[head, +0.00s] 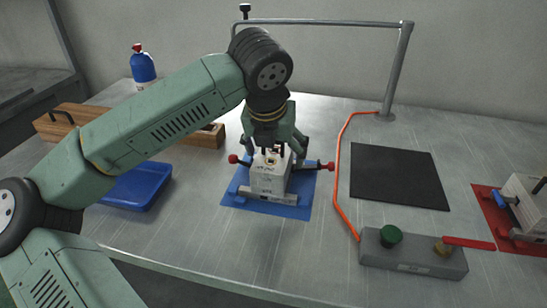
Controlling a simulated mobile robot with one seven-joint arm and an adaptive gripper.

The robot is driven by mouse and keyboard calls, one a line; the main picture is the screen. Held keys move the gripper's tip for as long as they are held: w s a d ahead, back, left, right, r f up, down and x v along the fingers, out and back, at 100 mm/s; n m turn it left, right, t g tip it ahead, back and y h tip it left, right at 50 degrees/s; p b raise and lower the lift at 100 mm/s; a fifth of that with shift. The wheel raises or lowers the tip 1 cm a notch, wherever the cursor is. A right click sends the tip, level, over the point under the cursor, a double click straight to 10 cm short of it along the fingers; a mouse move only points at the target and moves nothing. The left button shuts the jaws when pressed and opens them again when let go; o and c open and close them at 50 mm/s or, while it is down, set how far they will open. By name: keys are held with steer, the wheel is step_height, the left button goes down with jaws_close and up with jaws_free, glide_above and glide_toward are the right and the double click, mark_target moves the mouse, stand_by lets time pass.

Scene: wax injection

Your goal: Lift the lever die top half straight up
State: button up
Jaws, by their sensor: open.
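The lever die (270,182) is a pale metal block with a seam, standing on a blue mat (296,211) near the middle of the table. Its top half (270,164) appears seated on the lower part. Red-knobbed levers or clamps stick out at its left (234,159) and right (330,166). My gripper (272,151) points down directly over the die, open, with its fingers around or just above the top. The arm hides part of the die's back, and I cannot tell whether the fingers touch it.
A grey control box (412,255) with a green button and red handle sits front right, joined to an orange hose (337,185). A black mat (399,176) lies right. Another die (525,204) is on a red mat. A blue tray (137,187), wooden box (75,121) and blue bottle (143,66) are left.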

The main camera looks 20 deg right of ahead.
jaws_close()
stand_by(0.9)
